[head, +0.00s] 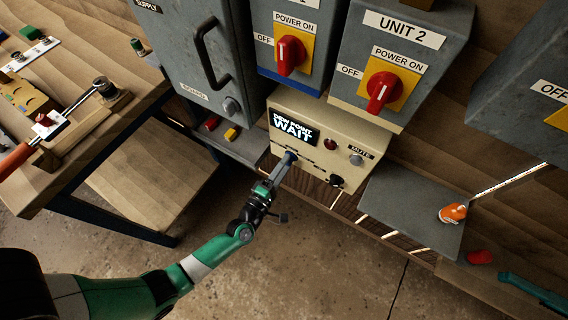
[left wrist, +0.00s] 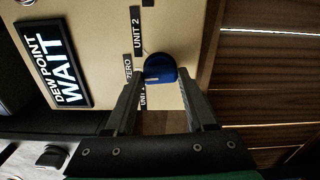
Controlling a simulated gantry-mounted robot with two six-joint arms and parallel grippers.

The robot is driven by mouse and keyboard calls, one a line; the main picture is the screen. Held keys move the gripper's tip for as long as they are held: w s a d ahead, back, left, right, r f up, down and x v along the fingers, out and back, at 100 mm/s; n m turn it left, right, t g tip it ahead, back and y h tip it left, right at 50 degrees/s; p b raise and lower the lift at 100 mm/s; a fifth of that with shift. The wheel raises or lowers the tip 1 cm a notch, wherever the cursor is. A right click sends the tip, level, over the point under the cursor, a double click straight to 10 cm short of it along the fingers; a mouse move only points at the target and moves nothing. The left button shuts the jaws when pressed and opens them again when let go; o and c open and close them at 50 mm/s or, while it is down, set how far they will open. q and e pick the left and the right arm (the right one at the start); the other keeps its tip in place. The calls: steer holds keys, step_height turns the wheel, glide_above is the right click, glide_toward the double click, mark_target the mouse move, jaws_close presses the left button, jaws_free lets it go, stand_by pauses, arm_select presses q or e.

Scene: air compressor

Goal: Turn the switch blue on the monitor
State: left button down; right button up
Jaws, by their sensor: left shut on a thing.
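The cream monitor (head: 318,143) stands below the grey unit boxes and its display reads "DEW POINT WAIT"; the display (left wrist: 54,63) also shows in the left wrist view. The blue switch (left wrist: 160,68) is a round knob on the monitor's front, with a pale pointer line and labels "ZERO" and "UNIT 2" around it. My left gripper (head: 286,160) reaches the monitor's front from below. In the left wrist view its two fingers (left wrist: 158,90) are on either side of the blue switch, shut on it. In the head view the gripper hides the switch. My right gripper is not in view.
A red lamp (head: 330,144), a mute button (head: 356,159) and a black knob (head: 336,181) are on the monitor's front. Red rotary switches (head: 291,55) are on the boxes above. A grey plate (head: 405,214) with an orange object (head: 453,213) lies to the right. A workbench stands left.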

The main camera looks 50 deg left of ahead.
arm_select(q)
steer(key=shift+m+p, duration=1.85)
steer(key=shift+m, duration=3.55)
steer(key=shift+c, duration=1.2)
jaws_free()
steer(key=shift+s, duration=0.15)
